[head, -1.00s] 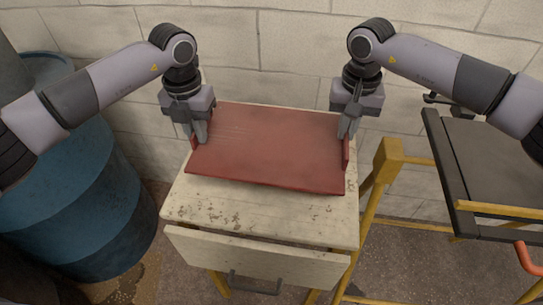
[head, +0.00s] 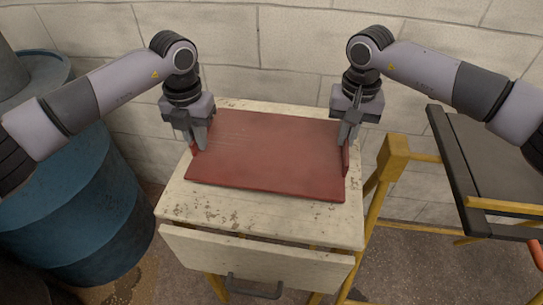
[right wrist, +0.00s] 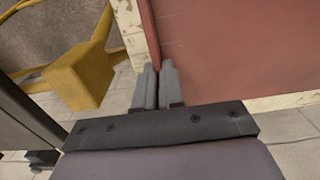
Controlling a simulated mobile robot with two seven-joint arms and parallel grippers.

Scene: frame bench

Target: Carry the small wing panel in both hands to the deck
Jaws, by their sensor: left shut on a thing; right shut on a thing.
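The small wing panel (head: 268,155) is a flat dark red board with a raised lip at its left and right ends. It lies level over the worn cream bench top; I cannot tell whether it touches the top. My left gripper (head: 199,143) is shut on the panel's left end. My right gripper (head: 346,140) is shut on its right end. In the right wrist view the right fingers (right wrist: 159,85) close on the lip at the edge of the red panel (right wrist: 230,50). The deck is probably the dark flat surface (head: 500,165) on a yellow frame at the right.
The cream bench (head: 200,207) has a drawer front (head: 250,258) with a dark handle. A blue barrel (head: 75,215) stands at the left. A yellow post (head: 395,158) stands between the bench and the dark surface. A block wall (head: 290,50) is behind.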

